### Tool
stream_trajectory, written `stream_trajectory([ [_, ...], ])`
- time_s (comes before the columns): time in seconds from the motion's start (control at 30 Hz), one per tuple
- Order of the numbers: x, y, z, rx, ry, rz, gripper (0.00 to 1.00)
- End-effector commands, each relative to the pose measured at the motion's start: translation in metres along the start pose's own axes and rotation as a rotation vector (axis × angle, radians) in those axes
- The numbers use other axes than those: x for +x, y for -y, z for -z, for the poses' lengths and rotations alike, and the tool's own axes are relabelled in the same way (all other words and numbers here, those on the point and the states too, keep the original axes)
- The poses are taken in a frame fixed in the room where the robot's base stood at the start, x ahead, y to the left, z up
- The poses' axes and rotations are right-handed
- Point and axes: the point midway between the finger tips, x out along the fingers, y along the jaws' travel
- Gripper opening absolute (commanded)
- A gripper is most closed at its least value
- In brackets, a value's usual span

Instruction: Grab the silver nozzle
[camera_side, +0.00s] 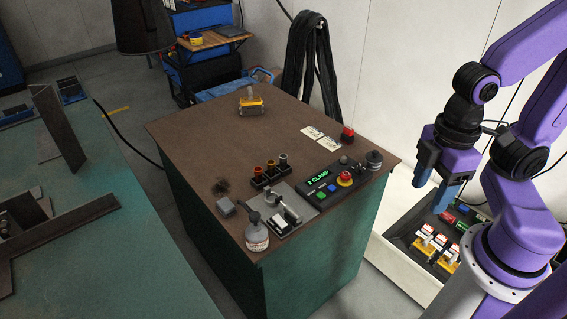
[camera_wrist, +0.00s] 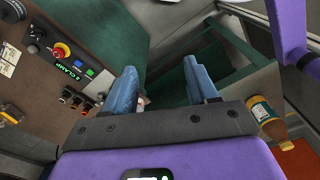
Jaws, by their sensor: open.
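The silver nozzle (camera_side: 283,161) stands upright at the right end of a small black rack on the brown bench top, beside a copper-coloured nozzle (camera_side: 270,168) and a darker orange one (camera_side: 257,173). In the wrist view the rack's nozzles (camera_wrist: 75,101) show left of my fingers, too small to tell which is silver. My gripper (camera_side: 431,196) is open and empty, with blue fingers pointing down. It is right of the bench, well apart from the rack. Its fingers also show in the wrist view (camera_wrist: 160,72).
On the bench, a control box (camera_side: 335,184) with a red button lies right of the rack. A shallow bin (camera_side: 397,262) of parts lies below my gripper. A green table (camera_side: 100,250) stands left.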

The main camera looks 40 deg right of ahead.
Motion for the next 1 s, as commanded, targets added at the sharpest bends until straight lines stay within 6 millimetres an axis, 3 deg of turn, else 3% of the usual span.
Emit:
stream_trajectory([
  [0.17,0.009,-0.005,0.007,0.184,0.07,0.082,0.58],
  [0.37,0.023,-0.017,0.028,0.566,0.179,0.272,0.58],
  [0.57,0.037,-0.041,0.057,0.962,0.248,0.486,0.58],
  [0.77,0.052,-0.084,0.086,1.359,0.27,0.72,0.58],
  [1.0,0.075,-0.161,0.106,1.825,0.231,1.026,0.58],
])
